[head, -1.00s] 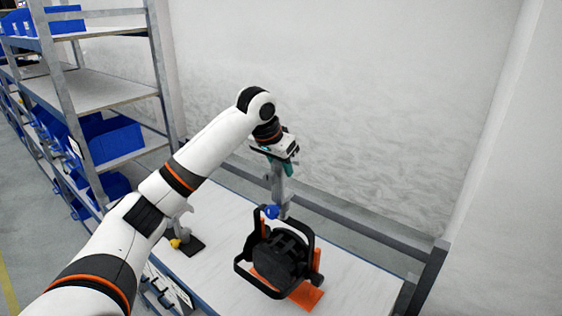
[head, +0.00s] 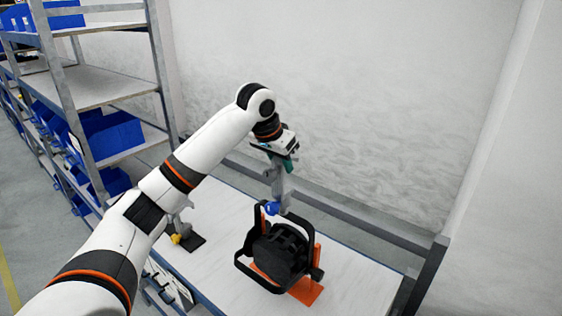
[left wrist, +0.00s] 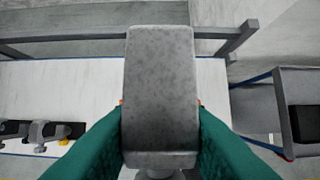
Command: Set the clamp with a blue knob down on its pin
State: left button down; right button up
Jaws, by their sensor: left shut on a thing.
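The clamp (head: 278,185) is grey, with a blue knob (head: 272,208) at its lower end. My left gripper (head: 284,163) is shut on its upper part and holds it upright behind the black par can. In the left wrist view, the clamp's grey body (left wrist: 160,85) fills the middle between my teal fingers and hides what lies straight below. In the head view its lower end overlaps the top of the par can's yoke; I cannot tell whether they touch. I cannot make out its pin. My right gripper is not in view.
The black par can (head: 280,252) stands on an orange plate (head: 306,290) on the white table (head: 225,205). A clamp with a yellow knob (head: 176,239) stands on a black base at left. Shelves with blue bins (head: 112,135) are further left; a rail runs behind.

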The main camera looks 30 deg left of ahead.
pick_arm(q)
jog(key=shift+f, duration=1.1)
jog(key=c, duration=1)
grip_release()
jog(key=shift+o, duration=0.5)
jog(key=o, duration=0.5)
jog(key=shift+v, duration=5.5)
